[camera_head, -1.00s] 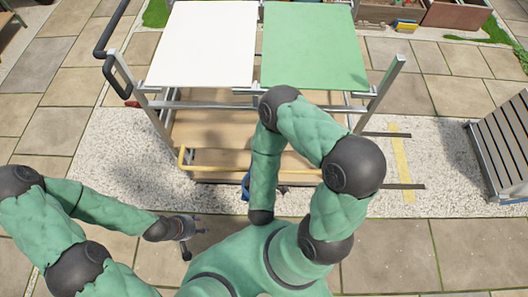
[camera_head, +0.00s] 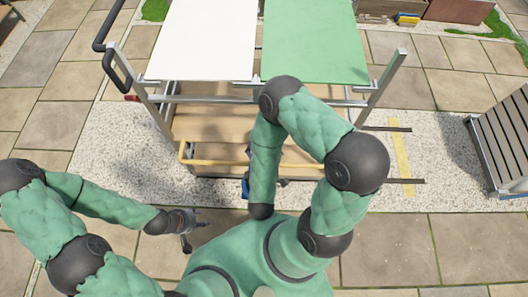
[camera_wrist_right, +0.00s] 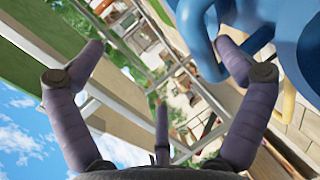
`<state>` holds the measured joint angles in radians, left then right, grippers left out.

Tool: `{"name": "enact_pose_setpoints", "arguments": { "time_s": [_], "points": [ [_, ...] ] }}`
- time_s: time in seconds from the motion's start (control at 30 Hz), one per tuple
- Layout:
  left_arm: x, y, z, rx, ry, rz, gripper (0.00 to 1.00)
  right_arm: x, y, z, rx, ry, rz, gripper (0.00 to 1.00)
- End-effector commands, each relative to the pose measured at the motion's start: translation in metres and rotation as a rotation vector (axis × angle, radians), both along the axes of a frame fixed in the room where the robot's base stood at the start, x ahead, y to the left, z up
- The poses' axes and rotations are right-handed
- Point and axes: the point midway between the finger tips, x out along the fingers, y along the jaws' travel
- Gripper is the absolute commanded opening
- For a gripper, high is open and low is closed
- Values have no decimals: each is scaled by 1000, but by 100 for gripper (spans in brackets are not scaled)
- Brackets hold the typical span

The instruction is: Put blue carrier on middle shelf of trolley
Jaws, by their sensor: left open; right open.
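The trolley has a wooden shelf (camera_head: 215,128) under its top panels and a yellow rail (camera_head: 215,163) along the near side. The blue carrier (camera_wrist_right: 297,45) fills the upper right of the right wrist view, close beside one finger. In the head view only a small blue piece (camera_head: 245,187) shows beside my right forearm, by the trolley's near edge. My right gripper (camera_wrist_right: 162,50) is open, its fingers spread; I cannot tell whether one touches the carrier. My right arm hides most of it in the head view. My left gripper (camera_head: 187,226) is open and empty over the paving.
A white panel (camera_head: 205,40) and a green panel (camera_head: 312,40) cover the trolley top. A metal post (camera_head: 385,80) stands at its right end and a black handle (camera_head: 115,65) at its left. A slatted grey unit (camera_head: 505,140) stands at right.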

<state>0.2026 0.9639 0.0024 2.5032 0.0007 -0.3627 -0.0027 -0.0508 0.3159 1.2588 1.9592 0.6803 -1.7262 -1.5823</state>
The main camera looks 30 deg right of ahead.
Motion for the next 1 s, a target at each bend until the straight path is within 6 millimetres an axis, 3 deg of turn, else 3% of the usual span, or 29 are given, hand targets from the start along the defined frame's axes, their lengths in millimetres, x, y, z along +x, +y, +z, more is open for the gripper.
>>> {"name": "enact_pose_setpoints", "arguments": {
  "time_s": [0.5,0.7,1.0],
  "points": [
    [0,0,0,0,0,0,49,1,0,76,1,-5,1,100],
    [0,0,0,0,0,0,49,0,0,86,0,0,0,100],
    [0,0,0,0,0,0,49,-1,0,87,1,1,0,97]
  ]
}}
